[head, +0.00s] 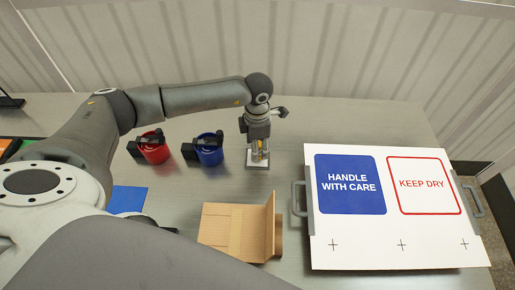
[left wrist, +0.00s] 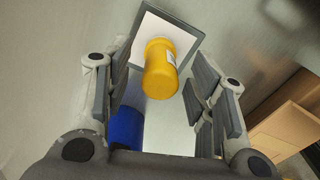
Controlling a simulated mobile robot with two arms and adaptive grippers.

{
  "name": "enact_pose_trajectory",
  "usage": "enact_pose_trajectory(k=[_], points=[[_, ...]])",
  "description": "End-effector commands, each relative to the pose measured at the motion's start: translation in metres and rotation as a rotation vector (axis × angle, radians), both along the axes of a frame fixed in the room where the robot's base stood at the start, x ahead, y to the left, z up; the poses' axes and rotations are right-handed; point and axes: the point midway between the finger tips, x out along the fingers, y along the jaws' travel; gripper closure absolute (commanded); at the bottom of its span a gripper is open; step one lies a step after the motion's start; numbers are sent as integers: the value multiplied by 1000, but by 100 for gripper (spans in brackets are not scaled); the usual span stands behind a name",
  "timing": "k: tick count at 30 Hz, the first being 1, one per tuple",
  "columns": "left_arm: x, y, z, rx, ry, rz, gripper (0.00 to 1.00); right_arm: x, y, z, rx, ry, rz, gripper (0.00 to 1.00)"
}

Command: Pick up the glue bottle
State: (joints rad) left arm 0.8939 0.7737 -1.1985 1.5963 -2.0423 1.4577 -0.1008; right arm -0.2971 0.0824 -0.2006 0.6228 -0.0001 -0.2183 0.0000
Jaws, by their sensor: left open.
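The yellow glue bottle (left wrist: 160,70) stands on a small white pad with a dark rim (left wrist: 188,34). In the left wrist view it sits between the two spread fingers of my left gripper (left wrist: 160,92), with gaps on both sides. In the head view my left gripper (head: 258,150) points down over the white pad (head: 258,165). Only a little yellow of the glue bottle (head: 257,146) shows there, the rest hidden by the fingers.
A blue tape dispenser (head: 209,150) and a red one (head: 154,149) stand left of the pad. An open cardboard box (head: 228,226) lies in front. A white board with handles and signs (head: 400,241) is at right. Bare table lies behind the board.

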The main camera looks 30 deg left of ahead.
Motion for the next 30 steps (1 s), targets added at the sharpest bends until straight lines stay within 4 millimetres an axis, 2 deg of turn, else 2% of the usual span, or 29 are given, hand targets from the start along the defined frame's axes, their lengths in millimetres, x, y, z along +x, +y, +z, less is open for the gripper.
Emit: enact_pose_trajectory(k=[4, 15, 16, 25, 30], points=[[0, 0, 0, 0, 0, 0, 50, -2, 0, -1, -1, 4, 0, 60], [0, 0, 0, 0, 0, 1, 98, -5, 0, -1, -1, 9, -1, 60], [0, 0, 0, 0, 0, 1, 100, -5, 0, -1, -1, 9, -1, 60], [0, 0, 2, -1, -1, 1, 100, -5, 2, -3, 2, 10, -3, 60], [1, 0, 11, -1, -3, 1, 100, -5, 3, -13, 3, 9, -3, 60]])
